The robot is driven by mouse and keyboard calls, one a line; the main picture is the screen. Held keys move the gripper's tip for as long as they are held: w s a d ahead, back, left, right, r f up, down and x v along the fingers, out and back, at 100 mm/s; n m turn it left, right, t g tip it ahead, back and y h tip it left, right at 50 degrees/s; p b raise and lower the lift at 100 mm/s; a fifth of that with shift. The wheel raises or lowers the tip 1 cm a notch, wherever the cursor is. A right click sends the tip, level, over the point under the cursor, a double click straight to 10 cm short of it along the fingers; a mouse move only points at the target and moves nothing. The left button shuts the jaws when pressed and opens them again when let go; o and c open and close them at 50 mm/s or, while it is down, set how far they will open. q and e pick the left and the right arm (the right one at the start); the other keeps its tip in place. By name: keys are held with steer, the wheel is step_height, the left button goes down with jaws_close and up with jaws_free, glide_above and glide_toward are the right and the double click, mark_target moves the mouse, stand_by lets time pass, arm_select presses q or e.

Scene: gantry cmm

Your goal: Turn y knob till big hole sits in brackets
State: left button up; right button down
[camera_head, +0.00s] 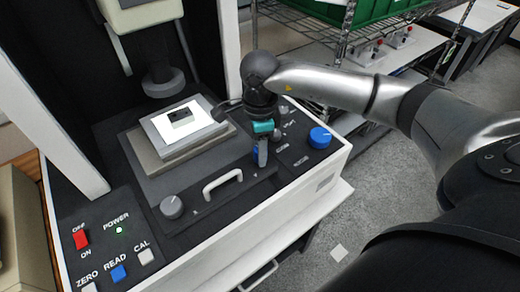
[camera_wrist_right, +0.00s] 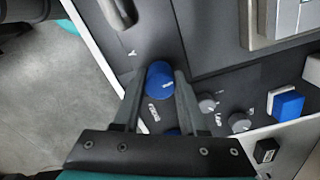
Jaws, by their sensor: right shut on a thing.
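The blue Y knob (camera_wrist_right: 160,80) stands beside a "Y" mark on the dark front panel, between the two fingers of my right gripper (camera_wrist_right: 153,85). The gripper is shut on it. In the head view, the right gripper (camera_head: 262,145) reaches down onto the blue knob at the panel's right part, and hides much of it. A small dark block (camera_head: 180,118) lies on the bright lit stage (camera_head: 196,138) under the dark lens column (camera_head: 162,80). The block's holes are too small to tell, and no brackets can be made out. My left gripper is not in view.
A second blue knob (camera_head: 320,137) stands at the panel's right corner. A white handle (camera_head: 222,184) and grey knob (camera_head: 171,207) are at the front. A red power switch (camera_head: 81,238) and READ button (camera_head: 118,273) sit front left. A shelf rack (camera_head: 345,40) stands behind.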

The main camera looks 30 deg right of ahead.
steer(key=m, duration=0.5)
steer(key=shift+b, duration=0.35)
steer(key=shift+m, duration=0.4)
steer(key=shift+c, duration=2.2)
jaws_free()
step_height(320, 180, up, 15)
steer(key=shift+r+p, duration=0.15)
steer(key=shift+p, duration=0.2)
